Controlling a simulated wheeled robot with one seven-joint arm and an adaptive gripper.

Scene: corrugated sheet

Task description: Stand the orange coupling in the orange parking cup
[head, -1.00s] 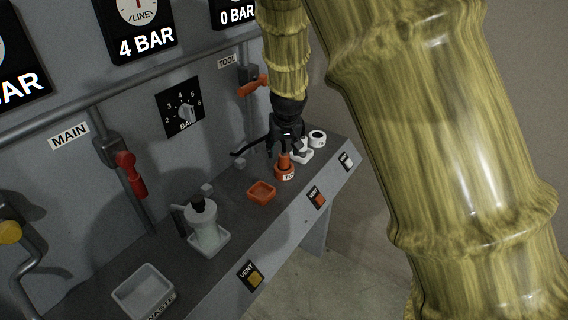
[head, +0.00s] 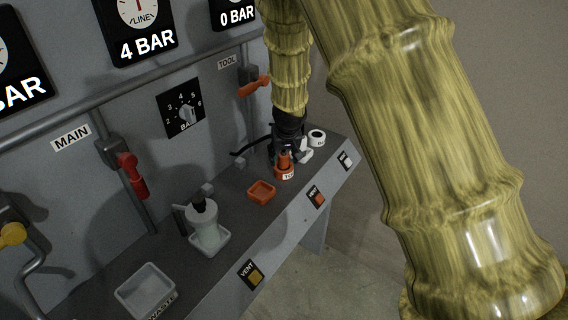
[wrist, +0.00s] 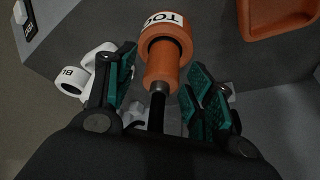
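The orange coupling (head: 284,158) stands upright in the orange parking cup (head: 285,174), which has a white label. In the wrist view the coupling (wrist: 161,72) rises from the round cup (wrist: 178,34), with a grey collar and a black stem or hose at its near end. My gripper (head: 287,146) is around the upper part of the coupling. In the wrist view its teal-padded fingers (wrist: 160,85) are spread on either side, with a visible gap to the coupling on both sides. How deep the coupling sits is hidden by the cup.
An empty square orange tray (head: 262,192) lies left of the cup. A white cup (head: 317,138) and another white piece (head: 306,154) stand close behind on the right. A bottle (head: 205,225) and a waste tray (head: 146,290) are farther left. The panel wall rises behind.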

